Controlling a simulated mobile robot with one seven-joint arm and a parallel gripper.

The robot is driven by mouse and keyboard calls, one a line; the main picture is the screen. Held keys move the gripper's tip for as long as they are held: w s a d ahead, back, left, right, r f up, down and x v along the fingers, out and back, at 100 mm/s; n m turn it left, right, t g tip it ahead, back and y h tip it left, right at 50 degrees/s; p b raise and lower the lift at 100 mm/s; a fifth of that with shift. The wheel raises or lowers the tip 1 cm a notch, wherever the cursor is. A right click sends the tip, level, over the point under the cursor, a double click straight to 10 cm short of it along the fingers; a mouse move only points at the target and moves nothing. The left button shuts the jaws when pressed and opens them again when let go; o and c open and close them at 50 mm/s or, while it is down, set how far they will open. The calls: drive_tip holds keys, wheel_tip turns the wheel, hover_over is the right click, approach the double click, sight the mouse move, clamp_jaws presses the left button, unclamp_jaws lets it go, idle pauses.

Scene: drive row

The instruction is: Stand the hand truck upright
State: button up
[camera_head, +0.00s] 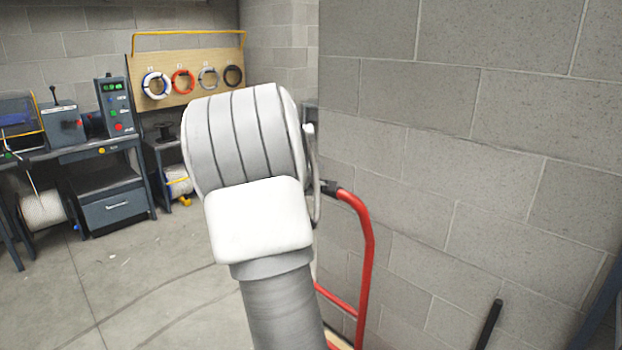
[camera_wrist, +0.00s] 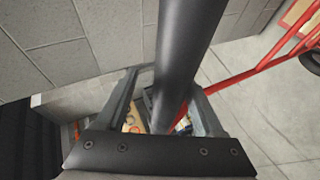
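The hand truck is a red tube frame with black grips. In the head view, its red tube (camera_head: 367,250) curves down just right of my white arm, beside the block wall, with a black grip end at the top. In the wrist view, a thick black grip (camera_wrist: 188,45) runs between the fingers of my gripper (camera_wrist: 172,88), which sit against both its sides. Red rails and part of a dark wheel (camera_wrist: 313,60) show at the right of the wrist view. My arm hides the gripper and part of the truck in the head view. The truck's base is mostly hidden.
A grey block wall (camera_head: 440,150) stands close on the right. A dark rod (camera_head: 489,324) shows low at the right. Workbenches with machines (camera_head: 112,105) and a cable-coil board (camera_head: 190,75) stand at the back left. The concrete floor (camera_head: 150,265) at the left is clear.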

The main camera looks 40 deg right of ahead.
drive_tip(key=v, duration=1.7)
drive_tip(key=shift+s+a, duration=0.15)
